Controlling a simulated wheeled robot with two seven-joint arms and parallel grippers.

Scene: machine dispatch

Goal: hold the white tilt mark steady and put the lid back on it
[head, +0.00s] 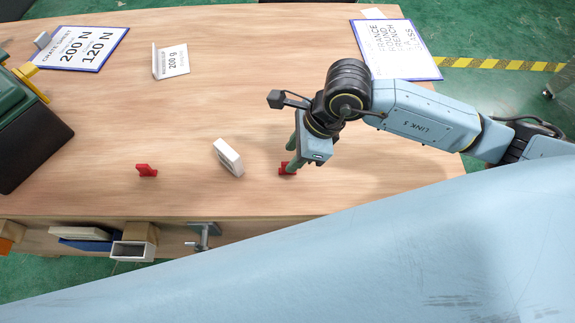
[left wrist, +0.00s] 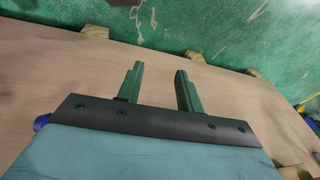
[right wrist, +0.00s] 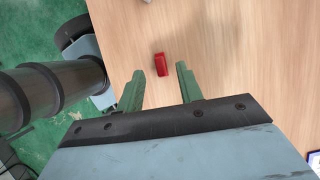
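The white tilt mark (head: 229,157) is a small white block on the table, left of my right gripper (head: 288,168) in the head view. A small red piece (head: 285,171) lies at my right fingertips. In the right wrist view this red piece (right wrist: 160,64) lies on the table between the open fingertips, with gaps beside it. Another red piece (head: 147,170) stands left of the tilt mark. I cannot tell which piece is the lid. My left gripper (left wrist: 159,69) is open and empty over bare wood; I cannot make it out in the head view.
A 200 g card (head: 172,62) and a crate sheet (head: 82,48) lie at the back left, another sheet (head: 398,48) at the back right. A green case (head: 12,95) stands at the left edge. Small boxes (head: 133,250) sit below the front edge.

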